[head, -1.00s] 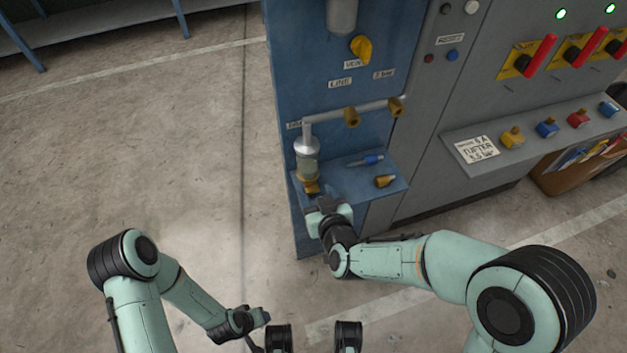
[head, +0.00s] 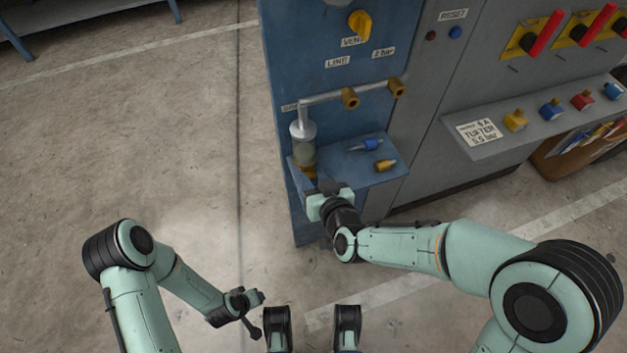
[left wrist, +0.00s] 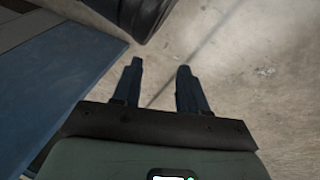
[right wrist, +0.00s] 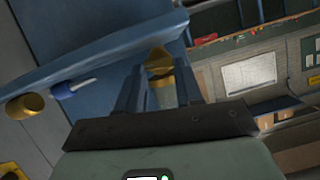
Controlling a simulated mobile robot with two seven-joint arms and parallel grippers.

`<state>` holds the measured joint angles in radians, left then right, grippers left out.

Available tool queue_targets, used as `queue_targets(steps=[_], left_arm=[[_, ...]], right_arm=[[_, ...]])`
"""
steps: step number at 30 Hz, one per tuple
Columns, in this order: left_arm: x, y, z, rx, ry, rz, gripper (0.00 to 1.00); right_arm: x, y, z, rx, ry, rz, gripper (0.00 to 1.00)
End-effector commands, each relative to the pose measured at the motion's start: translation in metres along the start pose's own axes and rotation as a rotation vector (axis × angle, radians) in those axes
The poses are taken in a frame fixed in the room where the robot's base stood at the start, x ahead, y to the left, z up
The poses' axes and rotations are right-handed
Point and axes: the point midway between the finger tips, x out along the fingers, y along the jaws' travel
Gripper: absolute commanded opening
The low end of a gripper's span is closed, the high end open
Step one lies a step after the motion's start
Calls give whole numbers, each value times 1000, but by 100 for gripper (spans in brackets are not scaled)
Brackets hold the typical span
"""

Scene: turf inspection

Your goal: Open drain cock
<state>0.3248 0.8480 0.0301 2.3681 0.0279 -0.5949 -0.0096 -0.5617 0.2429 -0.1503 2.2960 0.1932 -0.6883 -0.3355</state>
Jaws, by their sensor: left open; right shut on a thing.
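The drain cock (head: 309,172) is a small brass piece under the clear filter bowl (head: 304,152) on the blue panel. My right gripper (head: 318,190) is at it from below. In the right wrist view, the brass drain cock (right wrist: 159,62) sits between the fingertips of my right gripper (right wrist: 158,75), which is shut on it. The fingers hide part of the cock, and its handle position cannot be told. My left gripper (head: 257,310) is open and empty, low over the floor. Its spread fingers also show in the left wrist view (left wrist: 160,68).
A blue shelf (head: 345,180) beside the bowl carries a blue fitting (head: 366,145) and a brass fitting (head: 379,166). A pipe with brass ends (head: 349,98) runs above. A yellow vent knob (head: 360,23) is higher up. The floor at left is clear.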

Motion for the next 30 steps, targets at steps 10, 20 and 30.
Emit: queue_targets(steps=[10,20,30], left_arm=[[45,-62,83,-70,-256,-115,43],[48,-83,115,-103,-361,-161,43],[47,-83,115,-102,-359,-160,43]], right_arm=[[3,6,3,209,5,-86,5],[1,6,1,315,1,-131,5],[1,6,1,314,1,-131,61]])
